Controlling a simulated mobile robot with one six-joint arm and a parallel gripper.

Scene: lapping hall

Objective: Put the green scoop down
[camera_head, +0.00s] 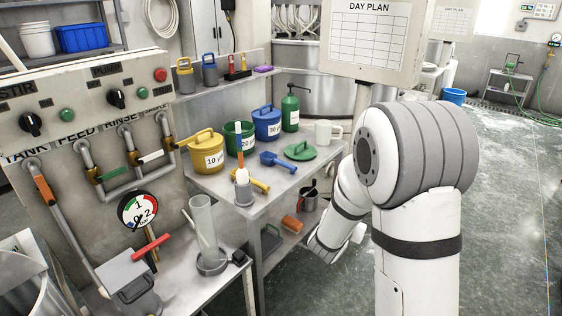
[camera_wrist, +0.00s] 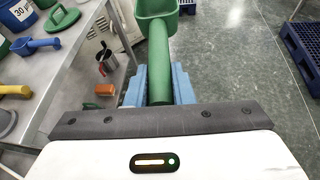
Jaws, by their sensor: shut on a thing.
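The green scoop (camera_wrist: 159,52) is in my gripper (camera_wrist: 159,88), in the wrist view. Its thick handle lies between the two blue jaws, which are shut on it, and its bowl (camera_wrist: 158,8) points away at the top edge, partly cut off. The scoop hangs over the floor, to the right of the steel bench (camera_wrist: 70,65), apart from it. In the head view my wrist shows low beside the bench's right side; the jaws and the scoop are not visible there. The bench (camera_head: 275,190) also shows in the head view.
On the bench stand yellow (camera_head: 205,153), green (camera_head: 238,138) and blue (camera_head: 266,123) tubs, a green lid (camera_head: 299,151), a blue scoop (camera_head: 282,161), a yellow scoop (camera_head: 254,184) and a white mug (camera_head: 327,132). A steel jug (camera_head: 309,200) and orange block (camera_head: 292,224) are on the lower shelf.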

